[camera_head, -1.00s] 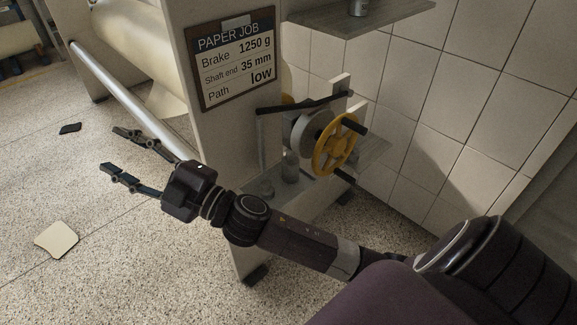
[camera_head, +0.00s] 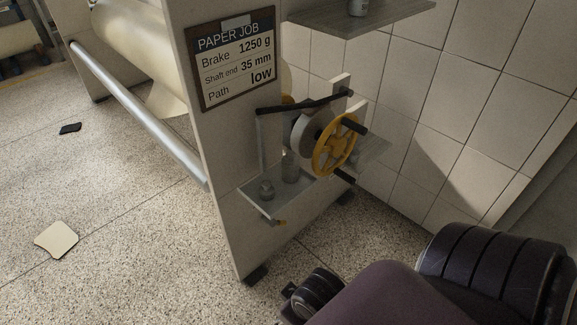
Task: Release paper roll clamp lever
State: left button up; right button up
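A black lever bar (camera_head: 305,104) runs across the top of the brake and clamp assembly on the end of the machine's side panel (camera_head: 222,150). It spans from a thin upright post on the left to a pale bracket (camera_head: 341,90) on the right. I cannot tell whether it is the roll clamp lever. Below it is a yellow handwheel (camera_head: 335,147) with a black grip, in front of a grey drum (camera_head: 301,132). The cream paper roll (camera_head: 135,35) lies behind the panel at the upper left. Neither of my grippers shows; only parts of my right arm are at the lower right.
A sign (camera_head: 237,58) reads PAPER JOB, brake 1250 g, shaft end 35 mm, path low. Metal weights (camera_head: 290,167) stand on a small shelf (camera_head: 255,203). A grey shelf (camera_head: 365,18) juts out above. A silver bar (camera_head: 140,115) runs along the left.

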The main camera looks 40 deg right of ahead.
aim_at(273, 222)
jog(key=z, duration=1.15)
